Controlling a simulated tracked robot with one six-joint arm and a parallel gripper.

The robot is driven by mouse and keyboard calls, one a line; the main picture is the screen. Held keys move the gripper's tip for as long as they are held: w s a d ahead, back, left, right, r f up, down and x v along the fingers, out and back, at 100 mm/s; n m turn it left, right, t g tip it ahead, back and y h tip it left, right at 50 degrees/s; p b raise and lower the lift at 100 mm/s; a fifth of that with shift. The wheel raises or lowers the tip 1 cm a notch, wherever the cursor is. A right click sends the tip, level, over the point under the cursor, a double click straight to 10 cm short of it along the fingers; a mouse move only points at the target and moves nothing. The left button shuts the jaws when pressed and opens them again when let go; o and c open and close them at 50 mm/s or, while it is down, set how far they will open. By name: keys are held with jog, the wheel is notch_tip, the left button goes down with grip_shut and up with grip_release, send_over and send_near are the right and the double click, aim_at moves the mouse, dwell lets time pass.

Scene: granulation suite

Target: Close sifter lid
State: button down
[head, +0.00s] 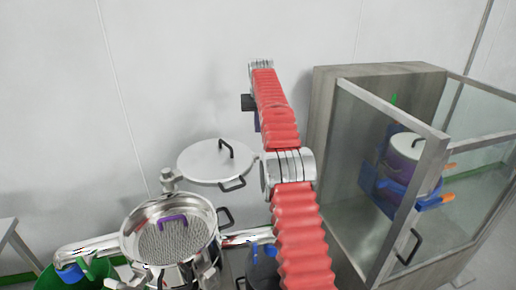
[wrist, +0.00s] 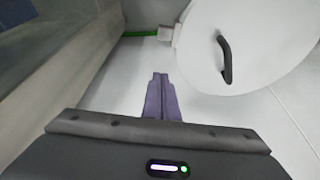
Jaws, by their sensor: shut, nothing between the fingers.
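The sifter (head: 128,240) is a round steel bowl with a mesh inside and a purple handle (head: 172,219) on the mesh. Its top is uncovered. The sifter lid (head: 200,160), a pale round disc with black handles, is swung out behind and to the right of the bowl, beside a steel post (head: 167,180). In the wrist view the lid (wrist: 270,40) fills the upper right, with one black handle (wrist: 225,60) on its face. My gripper (wrist: 160,76) has its purple fingers shut and empty, left of the lid's edge and apart from it in the picture. In the head view my arm mostly hides it.
A cabinet (head: 330,72) with glass panels and a black handle stands close on the right, holding a lidded pot (head: 407,146) and blue parts. A green bin (head: 60,280) is at lower left. A pale wall is behind.

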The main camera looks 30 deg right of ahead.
jog(key=x, duration=0.9)
jog(key=shift+f, duration=0.3)
jog(key=shift+s, duration=0.15)
jog(key=shift+s+a, duration=0.35)
jog(key=shift+s, duration=0.45)
jog(key=shift+s+a, duration=0.35)
jog(key=shift+s, duration=0.5)
